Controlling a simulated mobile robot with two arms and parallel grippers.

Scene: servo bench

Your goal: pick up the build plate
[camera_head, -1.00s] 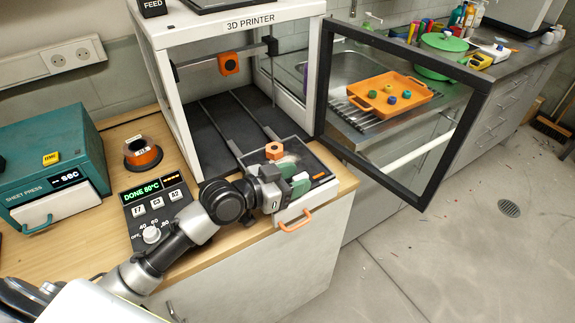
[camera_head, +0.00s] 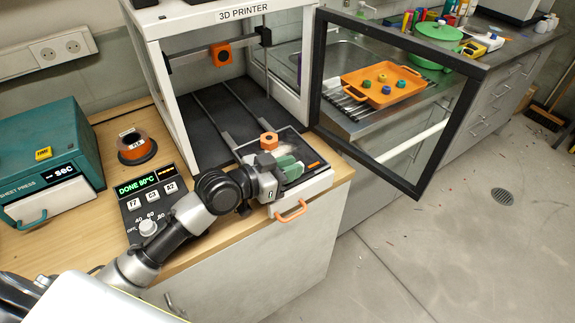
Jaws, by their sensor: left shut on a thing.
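The build plate (camera_head: 308,151) is a thin dark sheet with a small orange mark near its right edge. It lies at the front of the open 3D printer, on the white pulled-out bed with the orange handle (camera_head: 291,211). An orange printed part (camera_head: 269,141) sits at the plate's left side. My left gripper (camera_head: 289,167), with green finger pads, is at the plate's front edge and is shut on it. The fingers hide part of that edge, and I see no clear gap under the plate. My right gripper is not in view.
The printer's framed door (camera_head: 323,70) stands open to the right of the plate. A control panel (camera_head: 150,205) reading DONE, an orange spool (camera_head: 136,147) and a teal sheet press (camera_head: 45,150) are on the left. An orange tray (camera_head: 410,90) is beyond the door.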

